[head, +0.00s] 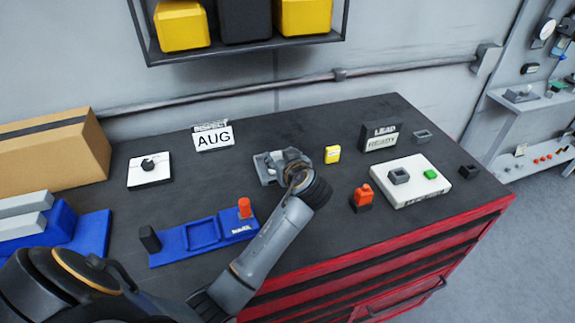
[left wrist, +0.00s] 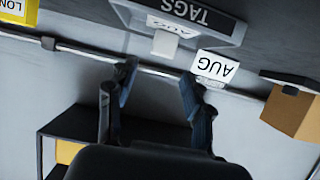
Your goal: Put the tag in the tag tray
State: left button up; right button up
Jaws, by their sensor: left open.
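The tag tray (left wrist: 226,27), a grey-rimmed tray marked TAGS, is at the top of the left wrist view, which looks upside down. A small white tag (left wrist: 168,40) with AUG lettering shows at the tray, overlapping its rim; I cannot tell whether it rests on the tray's floor. My left gripper (left wrist: 157,75) is open, its two fingers apart, with the tag just beyond the fingertips and nothing between them. My right gripper is not in view.
The INSPECT AUG sign (head: 213,137) stands behind the gripper. A yellow block (head: 332,154) is close on its right. A blue fixture (head: 204,234) lies in front, an orange-topped part (head: 362,197) and white plate (head: 411,195) to the right. A cardboard box (head: 55,150) stands left.

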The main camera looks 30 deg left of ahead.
pick_arm(q)
jog(key=b+v, duration=0.1)
jog(key=v, duration=0.6)
jog(key=shift+r, duration=0.1)
